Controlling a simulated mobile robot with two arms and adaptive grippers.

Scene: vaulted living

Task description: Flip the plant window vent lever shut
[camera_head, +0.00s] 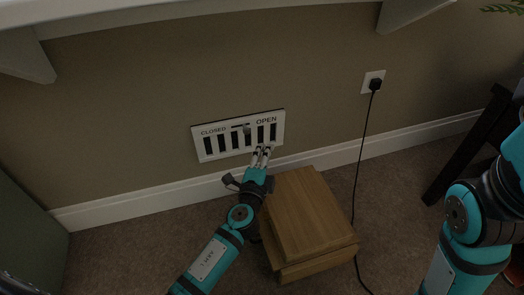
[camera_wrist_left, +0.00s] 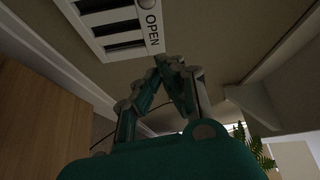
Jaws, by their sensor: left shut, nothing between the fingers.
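The white vent (camera_head: 238,135) is set low in the wall, with dark slots and the words CLOSED at its left and OPEN at its right. Its small round lever knob (camera_head: 247,130) sits near the middle of the top slot. The vent (camera_wrist_left: 120,28) also shows in the left wrist view, at the OPEN end, with part of a round knob at the top edge. My left gripper (camera_head: 262,150) is shut and empty, in front of the vent's lower right, below and right of the knob. Whether it touches the vent I cannot tell. My right gripper is out of view.
A wooden box-like stool (camera_head: 305,215) stands on the carpet just right of my left gripper. A black cord runs from a wall outlet (camera_head: 373,82) to the floor. A white shelf (camera_head: 180,12) with brackets overhangs above. Dark furniture legs (camera_head: 468,150) stand at right.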

